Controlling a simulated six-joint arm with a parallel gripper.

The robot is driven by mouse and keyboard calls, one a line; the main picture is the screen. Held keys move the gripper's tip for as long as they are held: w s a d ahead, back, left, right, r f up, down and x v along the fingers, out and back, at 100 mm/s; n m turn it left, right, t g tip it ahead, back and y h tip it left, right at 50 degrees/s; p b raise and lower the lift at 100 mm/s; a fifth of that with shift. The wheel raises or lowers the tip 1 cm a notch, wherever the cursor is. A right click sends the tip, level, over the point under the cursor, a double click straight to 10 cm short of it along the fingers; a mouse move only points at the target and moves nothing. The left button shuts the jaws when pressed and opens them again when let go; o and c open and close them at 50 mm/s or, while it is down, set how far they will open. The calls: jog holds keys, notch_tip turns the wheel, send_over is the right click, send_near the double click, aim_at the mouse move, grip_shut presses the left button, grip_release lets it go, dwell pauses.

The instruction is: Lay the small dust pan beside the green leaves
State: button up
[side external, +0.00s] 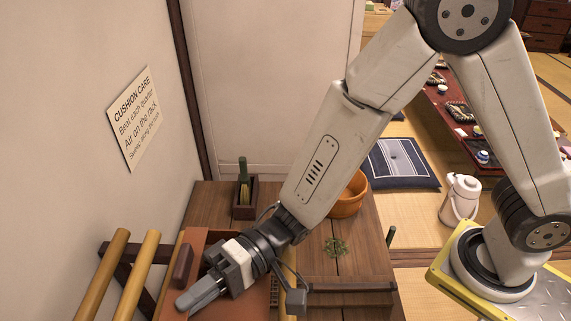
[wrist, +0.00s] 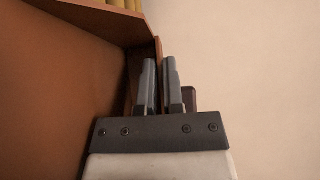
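The dust pan (side external: 193,240) is reddish brown with a dark brown block-like handle (side external: 183,264). It lies at the left end of the wooden table, partly hidden under my gripper. In the wrist view its broad side (wrist: 60,85) fills the left. My gripper (side external: 190,299) points to the lower left, and its fingers (wrist: 158,75) are close together with a thin reddish edge of the pan between them. Whether the pan is lifted off the table is unclear.
An orange-brown bowl (side external: 350,200) stands behind the leaves, partly hidden by my arm. A small dark box (side external: 245,205) with a green-handled brush stands at the table's back. Yellow poles (side external: 135,280) of a rack are at left, near the wall. Some table around the leaves is bare.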

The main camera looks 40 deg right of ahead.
jog(key=o, duration=0.3)
jog(key=shift+r, duration=0.2)
jog(key=shift+d, duration=6)
jog(key=shift+w, duration=0.15)
